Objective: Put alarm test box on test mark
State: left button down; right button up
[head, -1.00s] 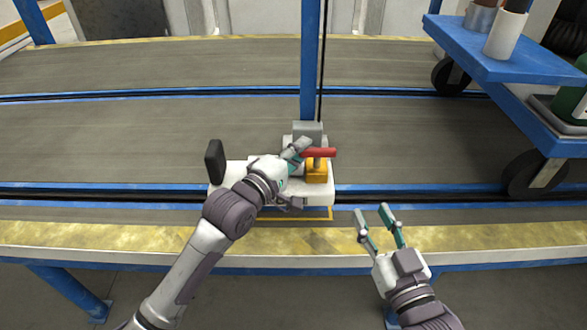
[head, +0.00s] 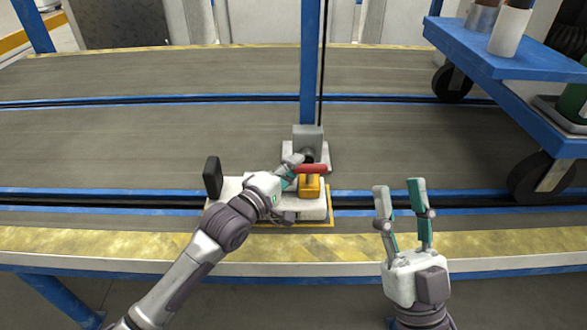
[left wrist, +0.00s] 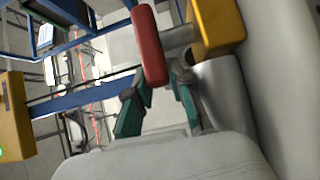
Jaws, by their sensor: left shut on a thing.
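The alarm test box (head: 228,188) is a white, low body with a black upright pad at its left end. A yellow block (head: 310,187) and a red handle (head: 311,168) are at its right end. The red handle shows close up in the left wrist view (left wrist: 149,45). My left gripper (head: 291,168) is shut on the red handle, its fingers partly hidden. The test mark, a yellow outline (head: 333,210), shows at the box's right and front edges; the rest is hidden beneath the box. Whether the box touches the surface is unclear. My right gripper (head: 402,203) is open and empty.
A grey block on a pale plate (head: 323,160) stands at the foot of a blue post (head: 310,60), just behind the box. A blue wheeled cart (head: 500,65) stands at right.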

pick_arm(q)
jog(key=shift+f, duration=0.1)
jog(key=c, duration=1)
grip_release()
jog(key=shift+c, duration=0.2)
jog(key=shift+s+a, duration=0.15)
jog(key=p+v, duration=0.2)
jog(key=v, duration=0.3)
jog(key=s+a+r+m+t+y, duration=0.1)
jog(key=s+a+r+m+y, duration=0.1)
jog(key=s+a+m, duration=0.3)
jog(key=s+a+r+m+t+y+p, duration=0.1)
jog(key=s+a+m+y, duration=0.3)
jog(key=s+m, duration=0.4)
jog(key=shift+s+a+r+t+y, duration=0.4)
jog(key=shift+s+a+r+t, duration=0.15)
jog(key=shift+s+a+t, duration=0.4)
pick_arm(e)
jog(key=w+f+g+h, duration=0.3)
jog(key=w+f+g, duration=0.2)
jog(key=f+g, duration=0.3)
notch_tip(320, 180, down, 4)
jog(key=shift+d+r, duration=0.2)
jog(key=shift+r, duration=0.05)
